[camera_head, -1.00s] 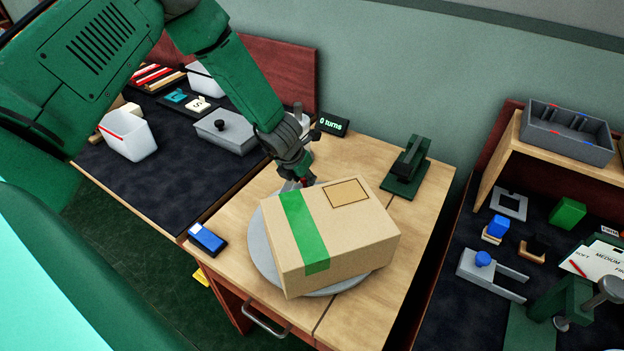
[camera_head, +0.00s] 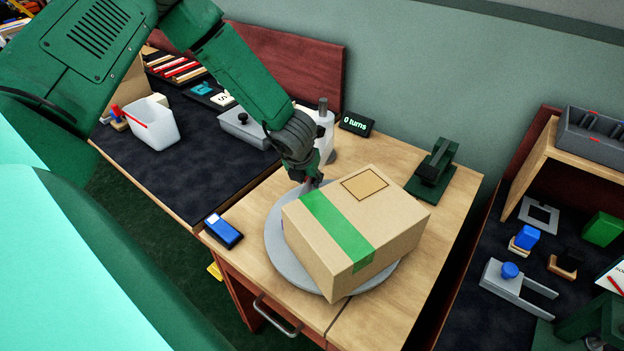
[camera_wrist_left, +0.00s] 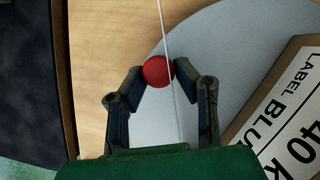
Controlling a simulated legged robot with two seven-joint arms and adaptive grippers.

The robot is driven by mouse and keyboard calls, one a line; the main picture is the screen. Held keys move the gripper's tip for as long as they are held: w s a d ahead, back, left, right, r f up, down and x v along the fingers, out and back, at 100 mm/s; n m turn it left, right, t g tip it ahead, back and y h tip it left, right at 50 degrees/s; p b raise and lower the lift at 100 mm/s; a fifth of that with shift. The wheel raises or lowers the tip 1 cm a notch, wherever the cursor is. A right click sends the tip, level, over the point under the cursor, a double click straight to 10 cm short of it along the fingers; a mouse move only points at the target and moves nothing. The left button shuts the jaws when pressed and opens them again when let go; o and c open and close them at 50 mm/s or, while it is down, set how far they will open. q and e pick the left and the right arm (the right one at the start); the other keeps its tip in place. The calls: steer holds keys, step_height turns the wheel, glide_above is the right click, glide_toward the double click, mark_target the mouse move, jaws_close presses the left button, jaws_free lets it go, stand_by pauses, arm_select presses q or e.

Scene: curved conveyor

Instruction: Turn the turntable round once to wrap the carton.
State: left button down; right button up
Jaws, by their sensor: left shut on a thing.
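A brown carton (camera_head: 330,262) with a green band (camera_head: 338,230) across it sits on the round grey turntable (camera_head: 281,262). My left gripper (camera_head: 313,184) is at the turntable's far-left edge, behind the carton. In the left wrist view my left gripper (camera_wrist_left: 158,80) is shut on a red knob (camera_wrist_left: 157,71) at the rim of the turntable (camera_wrist_left: 222,45). The carton's printed side (camera_wrist_left: 295,115) shows at the right of that view. A small display (camera_head: 355,124) reads "0 turns". My right gripper is not in view.
A blue device (camera_head: 223,231) lies at the table's left edge. A dark green press-like tool (camera_head: 434,172) stands behind the carton at right. A white cylinder (camera_head: 322,125) stands behind my left gripper. Bare wood (camera_head: 420,250) lies right of the turntable.

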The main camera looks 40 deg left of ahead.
arm_select(q)
steer(key=shift+w+a+r, duration=0.25)
steer(key=shift+a, duration=0.15)
steer(key=c, duration=1.3)
jaws_free()
steer(key=shift+s+a+f, duration=0.1)
steer(key=shift+a+f, duration=0.05)
steer(key=shift+f, duration=0.05)
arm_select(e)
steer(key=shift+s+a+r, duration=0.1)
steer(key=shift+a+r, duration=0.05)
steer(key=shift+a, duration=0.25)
arm_select(q)
steer(key=v, duration=1.1)
steer(key=shift+s+a+r, duration=0.1)
steer(key=shift+s+r, duration=0.05)
steer(key=shift+r, duration=0.2)
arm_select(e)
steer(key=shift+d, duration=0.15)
arm_select(q)
steer(key=shift+d, duration=0.2)
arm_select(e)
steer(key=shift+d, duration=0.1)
